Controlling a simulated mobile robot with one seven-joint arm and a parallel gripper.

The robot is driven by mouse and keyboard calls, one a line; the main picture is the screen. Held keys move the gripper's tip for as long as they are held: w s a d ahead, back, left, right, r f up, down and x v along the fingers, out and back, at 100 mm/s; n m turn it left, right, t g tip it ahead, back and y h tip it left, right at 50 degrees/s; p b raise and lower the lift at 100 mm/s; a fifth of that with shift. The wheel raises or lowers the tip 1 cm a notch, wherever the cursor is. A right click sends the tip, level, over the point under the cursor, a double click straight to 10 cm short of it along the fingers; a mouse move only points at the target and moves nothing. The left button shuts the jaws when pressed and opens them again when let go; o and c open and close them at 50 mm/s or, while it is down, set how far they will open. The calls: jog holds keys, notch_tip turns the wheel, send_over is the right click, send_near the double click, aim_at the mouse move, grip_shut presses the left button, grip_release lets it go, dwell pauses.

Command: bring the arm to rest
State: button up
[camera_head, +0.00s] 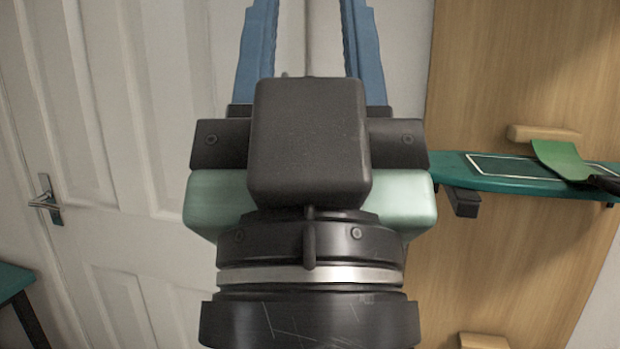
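My gripper (307,40) fills the middle of the head view, seen from behind and pointing up in the picture. Its two blue fingers stand wide apart, with only the pale door showing between them. No object is visible between the fingers. The fingertips run up to the top edge of the picture, so the very ends may be cut off. The black and pale green gripper body and wrist hide what lies behind them.
A white panelled door (120,120) with a metal handle (47,200) is at left. A wooden board (510,75) at right carries a teal shelf (465,172) with a green-bladed tool (563,160) on it. A teal table corner (14,280) shows at lower left.

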notch_tip(320, 180, up, 18)
jog(key=p, duration=1.6)
